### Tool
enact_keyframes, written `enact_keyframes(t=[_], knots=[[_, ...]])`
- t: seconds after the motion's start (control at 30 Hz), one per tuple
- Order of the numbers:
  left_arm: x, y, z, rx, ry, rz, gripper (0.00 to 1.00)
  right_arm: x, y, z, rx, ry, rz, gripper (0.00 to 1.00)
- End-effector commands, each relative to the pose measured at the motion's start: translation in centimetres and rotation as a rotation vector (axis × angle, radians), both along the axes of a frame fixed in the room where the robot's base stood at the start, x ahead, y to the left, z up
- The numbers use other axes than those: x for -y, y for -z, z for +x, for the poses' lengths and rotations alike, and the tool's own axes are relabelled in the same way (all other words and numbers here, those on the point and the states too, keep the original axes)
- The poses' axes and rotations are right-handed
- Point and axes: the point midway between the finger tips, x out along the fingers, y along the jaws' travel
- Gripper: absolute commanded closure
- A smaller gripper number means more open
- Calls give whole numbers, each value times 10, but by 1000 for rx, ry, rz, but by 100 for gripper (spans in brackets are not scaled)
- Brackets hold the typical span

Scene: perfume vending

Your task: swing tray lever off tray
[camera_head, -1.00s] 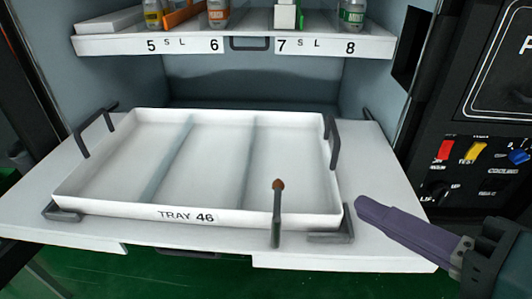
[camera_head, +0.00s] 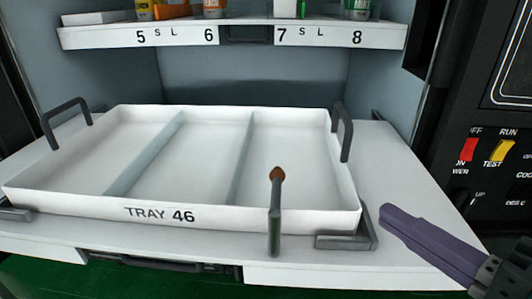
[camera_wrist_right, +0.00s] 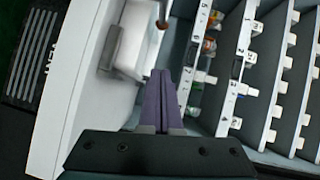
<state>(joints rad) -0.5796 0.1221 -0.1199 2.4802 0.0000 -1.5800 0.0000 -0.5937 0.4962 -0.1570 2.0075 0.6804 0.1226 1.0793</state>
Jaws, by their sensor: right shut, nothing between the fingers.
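The white tray (camera_head: 65,207), labelled TRAY 46 and split by two dividers, lies on a white shelf. The tray lever (camera_head: 275,220) is a dark grey post with a brown tip, standing upright in front of the tray's front wall, right of the label. Its tip rises above the rim. My right gripper (camera_head: 388,212) has purple fingers, shut and empty, just right of the tray's front right corner and apart from the lever. The fingers also show in the right wrist view (camera_wrist_right: 160,76), with a brown tip (camera_wrist_right: 162,18) beyond them. My left gripper is not in view.
Dark handles (camera_head: 345,132) rise at the tray's sides, and a dark bracket (camera_head: 347,242) sits at its front right corner. An upper shelf (camera_head: 390,37) holds bottles. A switch panel (camera_head: 500,180) stands at the right. The white shelf (camera_head: 390,160) is bare right of the tray.

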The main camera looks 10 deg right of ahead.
Motion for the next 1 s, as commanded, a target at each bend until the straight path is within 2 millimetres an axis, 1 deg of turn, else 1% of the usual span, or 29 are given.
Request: enact_keyframes(t=[0.17,0.4,0.53,0.6,0.7,0.83,1.0], knots=[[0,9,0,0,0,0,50,-7,4,24,6,2,3,100],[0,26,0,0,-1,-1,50,-23,12,73,6,0,3,100],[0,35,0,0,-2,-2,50,-32,16,96,4,0,3,100],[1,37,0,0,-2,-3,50,-43,18,99,2,0,6,100],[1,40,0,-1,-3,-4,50,-54,21,104,1,0,4,100],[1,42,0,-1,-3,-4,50,-61,21,108,1,0,0,100],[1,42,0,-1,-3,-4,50,-64,21,109,0,-1,-1,100]])
